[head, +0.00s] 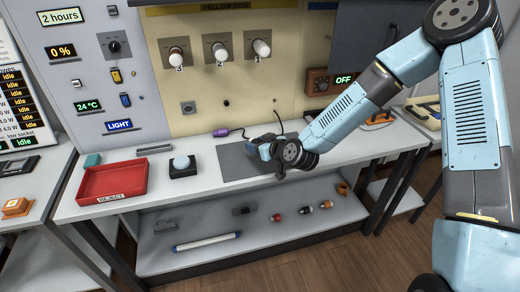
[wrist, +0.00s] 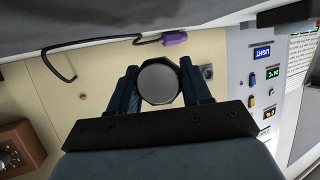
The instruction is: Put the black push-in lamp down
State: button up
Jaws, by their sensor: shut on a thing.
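My gripper (wrist: 158,88) is shut on the black push-in lamp (wrist: 158,82). In the wrist view the lamp shows as a round grey face with a black many-sided rim between the two dark blue fingers. In the head view my gripper (head: 266,150) is low over the right part of the dark grey mat (head: 235,167) on the workbench. The lamp cannot be made out there, and I cannot tell whether it touches the mat.
A red reject tray (head: 113,181) and a black block with a white dome (head: 183,167) stand left of the mat. A purple-handled cable (head: 222,132) lies behind it. Three white lamps (head: 219,52) sit in the back panel. A lower shelf (head: 250,235) holds several small items.

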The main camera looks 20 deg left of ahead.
jog(key=shift+w+f, duration=0.45)
jog(key=shift+f, duration=0.05)
jog(key=shift+w+f, duration=0.1)
jog(key=shift+f, duration=1.4)
jog(key=shift+f, duration=0.1)
jog(key=o, duration=1.2)
jog(key=v, duration=1.2)
jog(key=shift+w, duration=0.1)
